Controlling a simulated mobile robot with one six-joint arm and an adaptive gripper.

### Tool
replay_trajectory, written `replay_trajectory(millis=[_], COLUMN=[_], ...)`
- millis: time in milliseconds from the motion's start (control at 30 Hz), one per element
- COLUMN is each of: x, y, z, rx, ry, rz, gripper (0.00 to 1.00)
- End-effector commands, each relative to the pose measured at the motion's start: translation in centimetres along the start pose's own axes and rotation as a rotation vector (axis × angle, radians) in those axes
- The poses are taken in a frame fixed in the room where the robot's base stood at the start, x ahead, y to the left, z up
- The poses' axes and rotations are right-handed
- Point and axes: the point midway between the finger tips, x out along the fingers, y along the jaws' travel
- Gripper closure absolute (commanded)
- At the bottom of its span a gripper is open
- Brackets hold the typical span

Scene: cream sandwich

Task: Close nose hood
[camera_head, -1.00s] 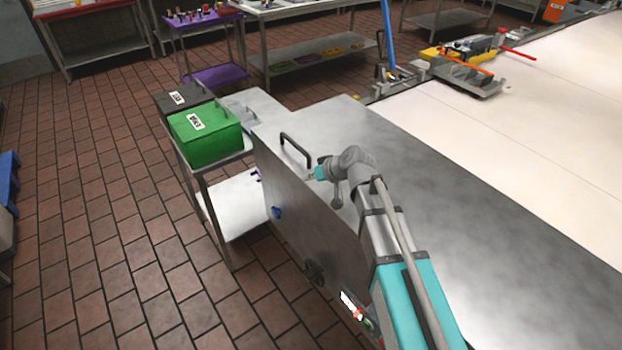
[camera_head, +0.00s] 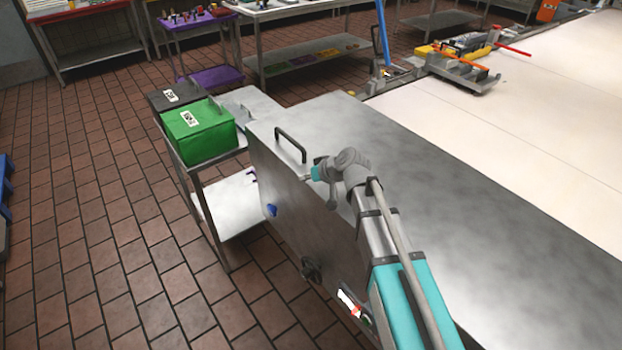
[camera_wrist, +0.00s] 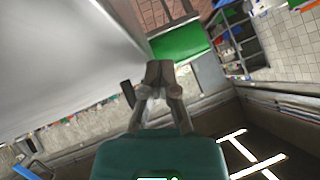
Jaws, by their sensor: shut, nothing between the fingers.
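The nose hood (camera_head: 345,125) is a large brushed-metal cover in the head view, and its top looks nearly flat. A black bar handle (camera_head: 291,143) stands near its left edge, above an upright metal side panel (camera_head: 315,225). My gripper (camera_head: 306,178) is close to that edge, on the near side of the handle and apart from it. In the wrist view my gripper (camera_wrist: 160,70) has its fingers together with nothing between them. A dark bar, probably the handle (camera_wrist: 128,93), shows beside the fingers. Whether the fingertips touch the hood cannot be told.
A green box (camera_head: 198,132) and a dark grey box (camera_head: 171,96) stand on a metal side table (camera_head: 222,157) at the left. A white conveyor belt (camera_head: 510,135) lies at the right. Tiled floor (camera_head: 100,200) is clear at the left.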

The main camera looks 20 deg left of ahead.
Motion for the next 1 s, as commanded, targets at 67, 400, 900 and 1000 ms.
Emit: replay_trajectory(millis=[67,400,900,1000], x=[0.1,-1.0,-4.6,-5.8], y=[-0.2,-0.8,-2.3,-2.6], z=[1.3,0.3,-2.6,-2.6], rx=[-0.011,-0.009,-0.002,-0.001], ry=[-0.038,-0.029,0.005,0.006], rz=[-0.002,-0.002,0.001,0.001], gripper=[1.00,1.00,1.00,1.00])
